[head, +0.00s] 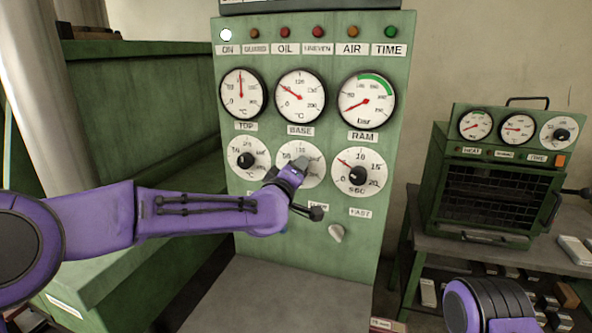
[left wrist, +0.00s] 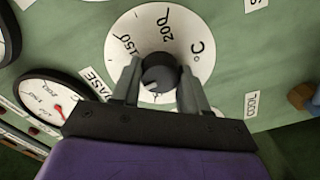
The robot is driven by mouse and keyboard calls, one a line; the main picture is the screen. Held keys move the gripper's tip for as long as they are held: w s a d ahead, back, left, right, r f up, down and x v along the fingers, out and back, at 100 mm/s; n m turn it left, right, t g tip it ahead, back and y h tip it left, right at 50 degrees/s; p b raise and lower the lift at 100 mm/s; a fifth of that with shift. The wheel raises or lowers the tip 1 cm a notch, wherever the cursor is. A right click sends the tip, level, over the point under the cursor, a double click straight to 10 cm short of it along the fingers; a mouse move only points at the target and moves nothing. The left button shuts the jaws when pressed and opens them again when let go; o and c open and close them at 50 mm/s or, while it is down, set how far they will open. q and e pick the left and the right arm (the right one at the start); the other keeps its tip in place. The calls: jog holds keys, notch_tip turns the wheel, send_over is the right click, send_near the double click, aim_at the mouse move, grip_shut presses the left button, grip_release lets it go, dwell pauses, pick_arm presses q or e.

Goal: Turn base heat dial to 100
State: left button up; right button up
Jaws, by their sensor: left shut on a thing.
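The base heat dial is a white disc (head: 286,152) marked in °C, in the middle of the lower row on the green panel. Its black knob (left wrist: 158,72) shows in the left wrist view, with 150 and 200 readable on the disc (left wrist: 200,52). My left gripper (head: 296,168) is at this dial and hides part of its face and its knob in the head view. Its two fingers (left wrist: 158,84) are shut on the knob, one on each side. The knob's pointer setting is not clear. My right gripper is not in view.
The top dial (head: 248,160) is to the left and the seconds dial (head: 358,174) close on the right. The base gauge (head: 300,98) sits above. A green oven (head: 490,185) stands on a bench at right.

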pick_arm(q)
jog(key=shift+d+f+m, duration=0.1)
jog(key=shift+f+m, duration=0.1)
jog(key=shift+m, duration=0.4)
jog(key=o, duration=1.1)
jog(key=shift+s, duration=0.1)
jog(key=shift+c, duration=0.2)
jog(key=shift+r, duration=0.15)
jog(key=b+v, duration=0.3)
jog(key=v, duration=0.7)
jog(key=shift+s+b, duration=0.25)
jog(key=shift+b, duration=0.15)
